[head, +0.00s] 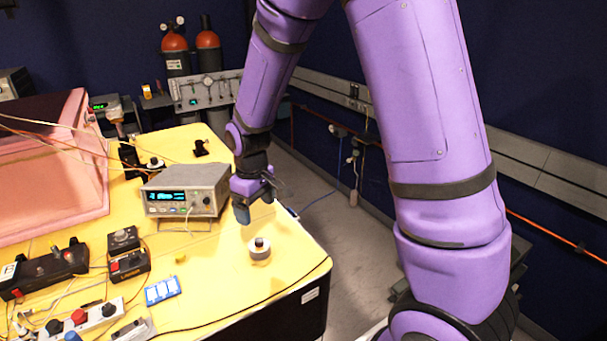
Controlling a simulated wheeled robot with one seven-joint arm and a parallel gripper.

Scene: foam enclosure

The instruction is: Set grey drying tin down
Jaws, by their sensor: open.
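A small round grey tin (260,252) with a dark knob on its lid stands upright on the yellow tabletop, near the table's right edge. My gripper (256,212) is above and slightly left of the tin, pointing down. It is open, with nothing seen between its fingers. A gap shows between the fingertips and the tin. The inside of the tin is hidden by its lid.
A grey instrument with a lit display (185,192) stands close left of my gripper. A blue-and-white item (162,290), control boxes (127,258) and a pink foam enclosure (50,165) are farther left. A black cable (285,292) runs along the table's front right edge.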

